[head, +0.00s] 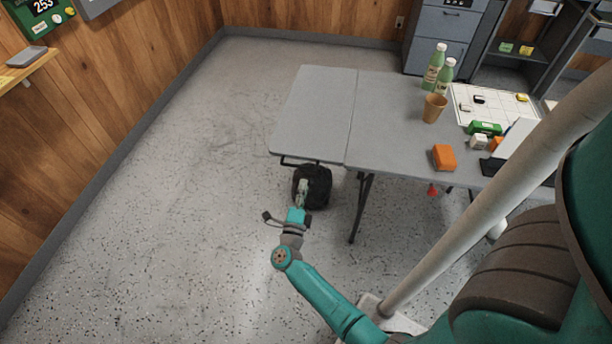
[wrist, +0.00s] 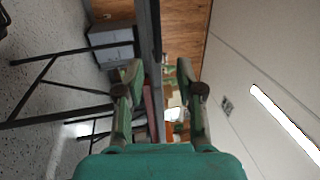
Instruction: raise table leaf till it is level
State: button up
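The grey table leaf (head: 312,110) is at the left end of the grey table (head: 390,130), joined at a seam. In the head view its surface looks level or nearly level with the main top; a small tilt cannot be told. My gripper (head: 303,188) is near the leaf's front edge, its tips just below that edge in the picture. In the wrist view, turned on its side, my gripper (wrist: 158,75) has its two fingers apart. A grey tabletop edge (wrist: 148,30) shows edge-on between them, with no clear contact. I cannot tell whether that edge is the leaf.
A black bag (head: 318,190) is on the floor under the leaf, behind my gripper. Green bottles (head: 433,68), a tan cup (head: 434,108) and an orange block (head: 444,157) stand on the main top. A dark table leg (head: 359,210) is right of my gripper. Floor at left is clear.

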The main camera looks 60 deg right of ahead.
jog(key=v, duration=0.3)
jog(key=shift+s+a, duration=0.15)
jog(key=shift+a, duration=0.15)
dwell(0.4)
jog(key=s+a+r+n+t+y, duration=0.2)
jog(key=s+a+r+n+y, duration=0.4)
jog(key=s+a+n, duration=0.2)
jog(key=s+a+r+n+t+y, duration=0.2)
jog(key=s+a+r+n+y, duration=0.3)
jog(key=s+a+n, duration=0.4)
jog(key=s+a+r+n+t+y, duration=0.3)
jog(key=s+a+r+n+y, duration=0.3)
jog(key=n, duration=0.8)
jog(key=s+a+y, duration=0.1)
jog(key=s+a, duration=0.2)
jog(key=s, duration=0.2)
jog(key=shift+s+r+n+y, duration=0.3)
jog(key=shift+s+n+y, duration=0.1)
